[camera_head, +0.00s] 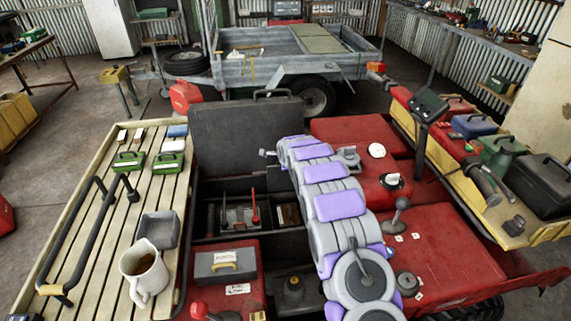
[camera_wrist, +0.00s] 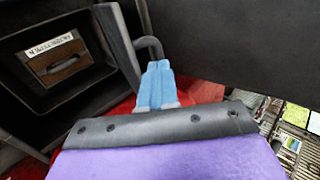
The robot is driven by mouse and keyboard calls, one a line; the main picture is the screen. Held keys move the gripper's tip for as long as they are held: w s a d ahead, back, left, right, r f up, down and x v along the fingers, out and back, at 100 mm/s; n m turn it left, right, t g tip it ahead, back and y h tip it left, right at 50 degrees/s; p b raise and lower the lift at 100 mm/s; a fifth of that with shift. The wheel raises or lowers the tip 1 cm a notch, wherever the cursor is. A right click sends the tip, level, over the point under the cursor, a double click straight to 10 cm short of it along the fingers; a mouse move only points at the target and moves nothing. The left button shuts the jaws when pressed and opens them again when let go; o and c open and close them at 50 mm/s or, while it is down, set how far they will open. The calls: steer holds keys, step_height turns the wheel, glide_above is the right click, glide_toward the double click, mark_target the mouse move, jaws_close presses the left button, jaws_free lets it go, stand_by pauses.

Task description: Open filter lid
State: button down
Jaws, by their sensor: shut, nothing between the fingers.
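A large dark lid (camera_head: 245,135) stands upright behind an open dark bay in the red body, with a handle on its top edge. I cannot tell for sure whether it is the filter lid. In the wrist view, a brown block (camera_wrist: 58,66) with a white label above it sits inside a dark open compartment at the left. My gripper (camera_wrist: 158,68) is shut, its blue fingers together and empty. Its fingertips are close to a dark curved bar (camera_wrist: 149,47); I cannot tell whether they touch. In the head view, my arm mostly hides the gripper.
A slatted wooden rack (camera_head: 85,220) at the left holds a white jug (camera_head: 144,272), a grey tray (camera_head: 160,229) and green boxes. A grey labelled box (camera_head: 225,263) lies in front of the bay. A crowded tray (camera_head: 512,240) is at the right. A trailer (camera_head: 285,55) stands behind.

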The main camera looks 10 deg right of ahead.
steer(key=shift+w+d+r+p, duration=0.15)
steer(key=shift+w+p, duration=0.2)
steer(key=shift+w, duration=0.9)
steer(key=shift+r, duration=0.1)
